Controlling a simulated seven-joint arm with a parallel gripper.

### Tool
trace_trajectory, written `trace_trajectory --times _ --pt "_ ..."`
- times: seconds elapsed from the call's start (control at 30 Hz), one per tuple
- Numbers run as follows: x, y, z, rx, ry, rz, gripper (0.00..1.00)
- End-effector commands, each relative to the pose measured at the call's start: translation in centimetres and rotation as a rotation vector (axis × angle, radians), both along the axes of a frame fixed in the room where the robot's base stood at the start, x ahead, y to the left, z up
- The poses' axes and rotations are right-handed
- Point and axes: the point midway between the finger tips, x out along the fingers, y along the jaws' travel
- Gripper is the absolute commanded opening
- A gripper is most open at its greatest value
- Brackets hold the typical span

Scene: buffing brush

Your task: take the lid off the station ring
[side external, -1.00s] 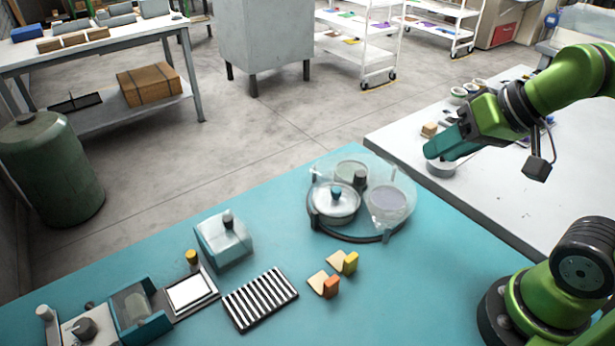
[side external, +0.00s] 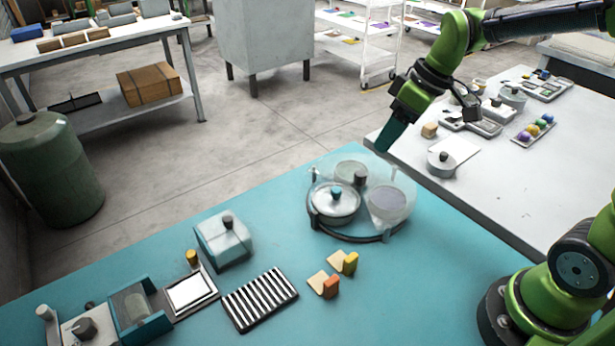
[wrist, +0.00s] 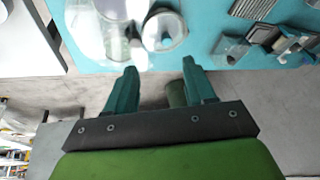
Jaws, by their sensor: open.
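The station ring (side external: 350,237) is a round dark-rimmed stand on the teal table, holding round pots or stations. A clear cover (side external: 387,172) spreads over it, with a dark knob (side external: 360,177) near the middle. The front-left pot has a pale lid (side external: 334,205) with a teal knob (side external: 336,190). The ring also shows at the top of the wrist view, partly washed out by glare, with one round pot (wrist: 164,32) clear. My gripper (side external: 390,143) is open and empty, above and behind the ring, apart from it. Its teal fingers (wrist: 160,72) point toward the ring.
Orange (side external: 330,287) and yellow (side external: 350,262) blocks stand in front of the ring. A striped pad (side external: 260,298) and a clear-covered box (side external: 223,240) lie to the left. A white table (side external: 470,205) with small items stands at right. Teal surface around the ring is mostly free.

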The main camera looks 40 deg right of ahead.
Motion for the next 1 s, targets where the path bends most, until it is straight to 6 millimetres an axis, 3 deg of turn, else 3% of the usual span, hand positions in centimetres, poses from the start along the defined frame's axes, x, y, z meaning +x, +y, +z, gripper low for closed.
trace_trajectory --times 0.1,0.2,0.37,0.8,1.0 --pt "1.7 0.4 0.1 -0.035 -0.034 0.217 0.54" --pt "2.0 0.7 0.8 -0.063 -0.075 0.344 0.54" --pt "2.0 0.9 0.4 -0.082 -0.091 0.428 0.54" --pt "4.2 3.3 -7.7 -0.083 -0.089 0.430 0.54" --pt "5.0 4.0 -9.7 -0.083 -0.092 0.429 0.54"
